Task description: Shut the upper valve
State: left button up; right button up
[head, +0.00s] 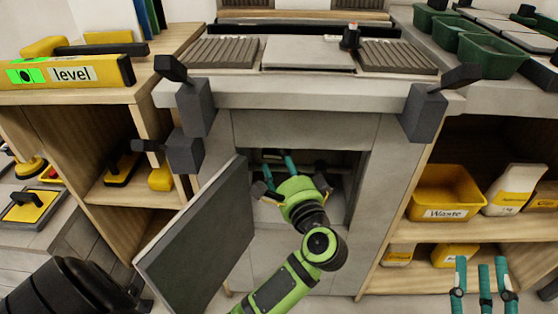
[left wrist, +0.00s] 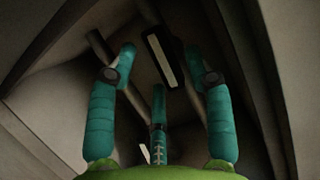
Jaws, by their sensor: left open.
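My left gripper (head: 278,170) reaches into the open recess under the counter. It also shows in the left wrist view (left wrist: 160,62), its teal fingers spread and nothing held between them. A dark bar with a pale strip (left wrist: 162,60), perhaps a valve handle, lies between and beyond the fingertips; contact cannot be told. Dark pipe-like parts (left wrist: 103,52) run beside it. In the head view the gripper and shadow hide most of the recess, and I cannot tell an upper valve from a lower one. My right gripper (head: 483,277) is at the lower right, fingers apart and empty.
The cabinet door (head: 195,245) stands open left of my left arm. The recess walls (head: 375,170) are close around the gripper. Dark clamps (head: 424,112) sit on the counter edge. A yellow level (head: 65,72) and a Waste bin (head: 445,195) stand on side shelves.

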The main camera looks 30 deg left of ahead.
pick_arm(q)
jog(key=shift+w+a, duration=0.25)
jog(key=shift+a, duration=0.1)
grip_shut()
